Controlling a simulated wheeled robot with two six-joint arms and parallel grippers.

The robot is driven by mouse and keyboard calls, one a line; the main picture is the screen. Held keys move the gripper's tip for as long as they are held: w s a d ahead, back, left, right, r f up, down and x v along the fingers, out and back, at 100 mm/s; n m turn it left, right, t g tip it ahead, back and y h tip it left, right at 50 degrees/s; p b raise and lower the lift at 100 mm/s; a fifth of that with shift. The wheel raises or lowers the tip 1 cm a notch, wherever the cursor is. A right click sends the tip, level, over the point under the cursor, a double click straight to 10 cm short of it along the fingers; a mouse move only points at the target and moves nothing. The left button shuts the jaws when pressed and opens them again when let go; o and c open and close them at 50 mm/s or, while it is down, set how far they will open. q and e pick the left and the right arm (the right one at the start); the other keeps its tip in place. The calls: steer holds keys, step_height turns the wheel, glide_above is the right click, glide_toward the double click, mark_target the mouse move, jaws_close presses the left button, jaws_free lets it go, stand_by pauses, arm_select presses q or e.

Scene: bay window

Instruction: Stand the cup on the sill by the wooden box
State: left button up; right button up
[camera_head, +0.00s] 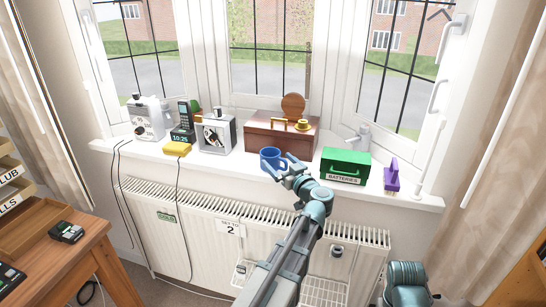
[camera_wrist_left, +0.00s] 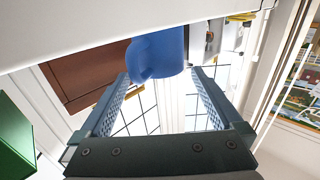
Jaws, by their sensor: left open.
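The blue cup (camera_head: 269,157) stands upright on the white window sill (camera_head: 238,163), in front of the wooden box (camera_head: 262,137). The brown box has a brass-coloured clasp or handle on top. My left gripper (camera_head: 285,168) is open at the right front of the cup. My right gripper is not in view.
A green batteries box (camera_head: 345,166) and a purple object (camera_head: 392,176) stand right of the cup. A clock phone (camera_head: 184,127), silver device (camera_head: 216,133) and yellow sponge-like block (camera_head: 177,148) stand left. A radiator (camera_head: 200,217) is below the sill.

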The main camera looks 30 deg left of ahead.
arm_select(q)
steer(key=v, duration=0.7)
stand_by(0.4)
